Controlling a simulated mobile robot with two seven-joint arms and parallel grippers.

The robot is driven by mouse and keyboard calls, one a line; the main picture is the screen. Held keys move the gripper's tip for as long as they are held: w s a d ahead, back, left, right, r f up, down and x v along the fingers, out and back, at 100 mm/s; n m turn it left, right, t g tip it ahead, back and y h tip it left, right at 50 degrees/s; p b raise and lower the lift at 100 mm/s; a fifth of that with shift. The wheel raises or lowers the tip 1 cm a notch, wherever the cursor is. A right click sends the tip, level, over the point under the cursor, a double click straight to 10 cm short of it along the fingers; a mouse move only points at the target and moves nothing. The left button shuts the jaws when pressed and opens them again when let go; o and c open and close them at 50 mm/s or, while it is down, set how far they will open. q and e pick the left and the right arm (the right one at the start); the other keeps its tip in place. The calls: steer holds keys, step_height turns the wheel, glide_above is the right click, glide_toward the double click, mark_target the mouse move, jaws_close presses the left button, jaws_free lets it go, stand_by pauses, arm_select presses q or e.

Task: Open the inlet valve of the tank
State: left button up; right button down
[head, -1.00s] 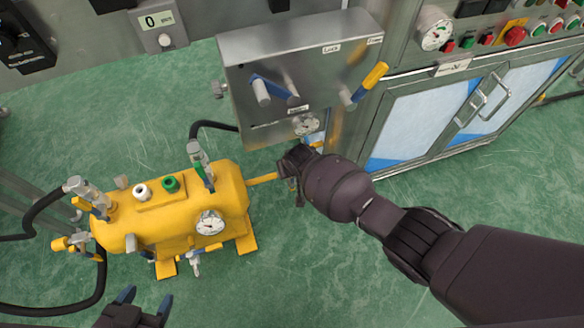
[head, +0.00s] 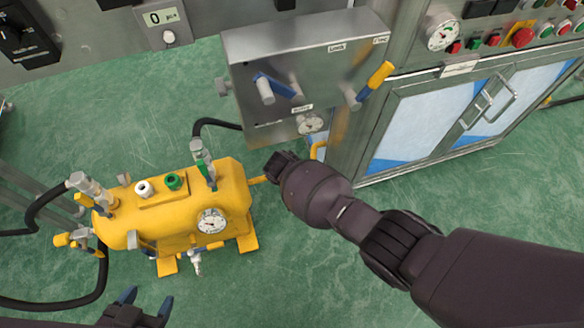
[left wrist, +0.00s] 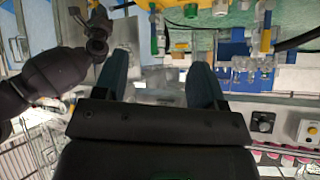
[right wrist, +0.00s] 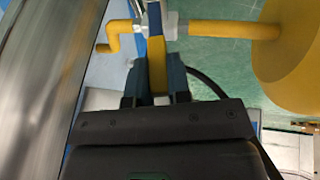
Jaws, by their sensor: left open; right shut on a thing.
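The yellow tank (head: 232,184) stands on the floor at left-centre, with a dial gauge (head: 211,221) on its front. A yellow pipe (right wrist: 235,30) runs from the tank to a metal valve body (right wrist: 170,25). A yellow and blue lever (right wrist: 157,65) stands across the pipe line in the right wrist view. My right gripper (right wrist: 157,82) is shut on this lever, one finger on each side. In the head view my right gripper (head: 275,166) hides the valve. My left gripper (head: 146,300) is open and empty at the bottom edge, in front of the tank.
A metal panel box (head: 300,75) with levers and a gauge overhangs behind my right gripper. A cabinet (head: 420,125) with buttons stands at the right. Black hoses (head: 50,300) run at the tank's left. Green floor is clear in front.

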arm_select(q)
steer(key=shift+w+d+r+m+t+b, duration=0.15)
steer(key=shift+w+d+m+t+b, duration=0.15)
steer(key=shift+w+b, duration=0.5)
arm_select(e)
steer(key=a+h, duration=0.1)
steer(key=s+a+f+t+h, duration=0.1)
steer(key=shift+f+n+h, duration=0.1)
steer(key=shift+n+h, duration=0.2)
steer(key=shift+h, duration=0.1)
arm_select(q)
steer(key=shift+s, duration=0.2)
arm_select(e)
steer(key=c, duration=1.1)
jaws_free()
arm_select(q)
steer(key=shift+s, duration=0.1)
arm_select(e)
steer(key=shift+o, duration=0.2)
steer(key=shift+w, duration=0.1)
arm_select(q)
steer(key=shift+a, duration=0.15)
arm_select(e)
steer(key=shift+a+r, duration=0.1)
steer(key=shift+r, duration=0.2)
